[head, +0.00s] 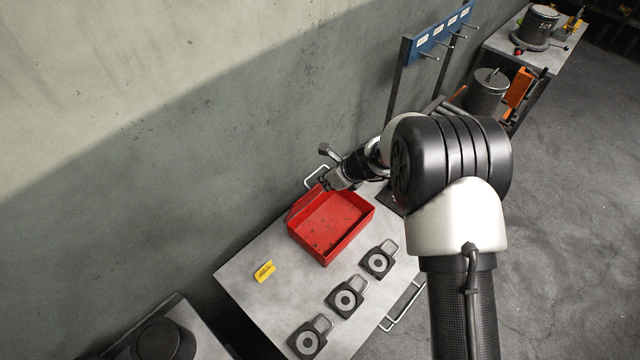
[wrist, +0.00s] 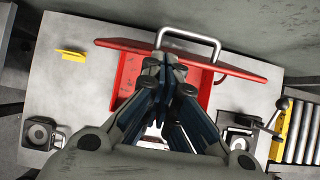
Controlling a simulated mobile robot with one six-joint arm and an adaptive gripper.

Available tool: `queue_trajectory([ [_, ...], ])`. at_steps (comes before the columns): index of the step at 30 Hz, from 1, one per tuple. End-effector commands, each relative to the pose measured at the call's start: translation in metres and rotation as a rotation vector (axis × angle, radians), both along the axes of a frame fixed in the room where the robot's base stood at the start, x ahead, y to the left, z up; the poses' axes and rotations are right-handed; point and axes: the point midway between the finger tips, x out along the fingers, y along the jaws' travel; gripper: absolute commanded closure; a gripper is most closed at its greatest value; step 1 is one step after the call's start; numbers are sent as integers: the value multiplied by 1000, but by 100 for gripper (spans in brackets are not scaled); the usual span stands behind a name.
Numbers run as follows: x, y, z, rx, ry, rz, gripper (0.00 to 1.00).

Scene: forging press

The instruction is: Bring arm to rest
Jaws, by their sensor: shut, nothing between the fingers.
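My arm reaches over a grey metal table (head: 285,302) in the head view. My gripper (head: 328,182) is over the far edge of a red tray (head: 333,226) at the back of the table. In the wrist view my gripper (wrist: 163,65) shows its fingertips together, with nothing between them. The red tray (wrist: 130,75) lies beneath the fingers there, partly hidden by them. Its inside looks empty in the head view. I cannot tell whether the fingertips touch the tray.
Three dark blocks with handles and round discs (head: 346,298) stand in a row on the table. A yellow tag (head: 264,271) lies left of the tray. A blue hook rack (head: 439,39) stands behind. The wall is close at the left; open floor (head: 570,210) is at the right.

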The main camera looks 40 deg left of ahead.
Motion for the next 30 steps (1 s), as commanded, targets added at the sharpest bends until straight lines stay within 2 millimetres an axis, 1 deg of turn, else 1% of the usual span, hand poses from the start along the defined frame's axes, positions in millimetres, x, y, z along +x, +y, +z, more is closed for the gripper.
queue_trajectory([
  [1, 0, -6, 12, 2, -2, -1, 100],
  [3, -1, -15, 23, 1, 0, -1, 100],
  [6, -2, -25, 39, 2, -1, -1, 100],
  [9, -3, -32, 49, 1, -1, 0, 100],
  [13, -3, -38, 57, 1, 0, 0, 100],
  [20, -4, -39, 58, 0, 0, 1, 100],
  [23, -2, -44, 61, 1, -16, 18, 100],
  [26, 4, -58, 72, 0, -69, 73, 100],
  [29, 8, -86, 88, -11, -158, 171, 100],
  [30, 8, -99, 95, -20, -199, 218, 100],
])
